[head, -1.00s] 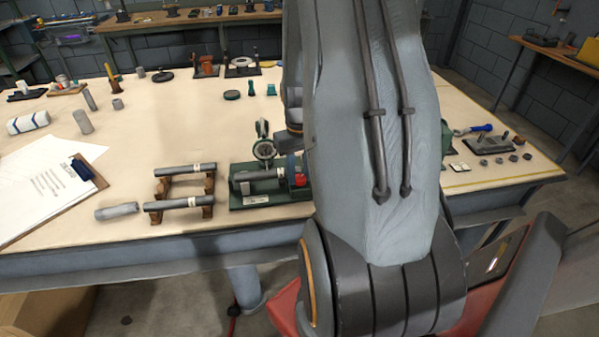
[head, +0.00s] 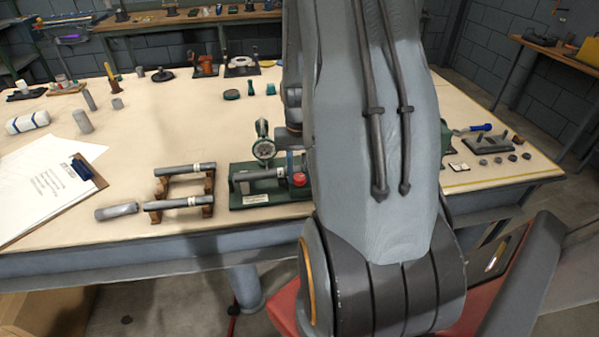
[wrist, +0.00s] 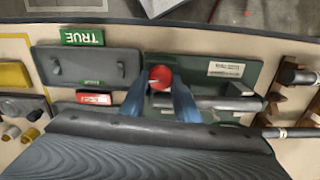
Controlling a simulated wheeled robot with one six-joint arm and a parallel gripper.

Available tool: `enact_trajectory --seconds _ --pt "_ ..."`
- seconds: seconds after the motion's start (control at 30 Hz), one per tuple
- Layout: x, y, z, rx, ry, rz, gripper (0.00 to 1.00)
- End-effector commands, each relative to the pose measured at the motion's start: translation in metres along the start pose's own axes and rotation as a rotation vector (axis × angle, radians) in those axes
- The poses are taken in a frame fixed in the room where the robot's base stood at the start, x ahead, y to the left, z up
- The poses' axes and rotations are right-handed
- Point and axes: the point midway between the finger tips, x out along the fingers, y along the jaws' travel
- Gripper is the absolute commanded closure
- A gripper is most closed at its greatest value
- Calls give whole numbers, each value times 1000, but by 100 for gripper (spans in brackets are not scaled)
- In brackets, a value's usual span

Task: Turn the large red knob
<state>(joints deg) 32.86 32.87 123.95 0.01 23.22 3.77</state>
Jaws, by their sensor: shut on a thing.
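The large red knob (wrist: 160,77) sits on a green fixture (wrist: 245,55) and shows between my two blue fingertips in the wrist view. My gripper (wrist: 160,86) is shut on the knob, with one finger on each side of it. In the head view the red knob (head: 299,179) is at the right end of the green fixture (head: 237,204), partly hidden by my arm. A grey bar lies along the fixture beside the knob, with a round dial gauge (head: 264,149) behind it.
Two grey bars rest on a brown wooden rack (head: 208,212) left of the fixture, and a loose grey cylinder (head: 117,211) lies farther left. A green TRUE label (wrist: 82,36) and a red label (wrist: 94,99) lie near a dark grey plate (wrist: 85,67). The table's middle is mostly clear.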

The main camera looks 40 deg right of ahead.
Motion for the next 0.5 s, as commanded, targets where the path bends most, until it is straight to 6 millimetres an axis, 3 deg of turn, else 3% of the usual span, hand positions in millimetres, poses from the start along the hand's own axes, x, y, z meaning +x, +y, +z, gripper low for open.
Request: enact_trajectory --seconds 0.1,0.13,0.17,0.5 --pt "-1 0 -1 -1 3 0 94" --pt "-1 0 -1 -1 3 0 70" --pt "-1 0 -1 -1 2 0 65" --pt "-2 0 -1 -2 2 0 63"
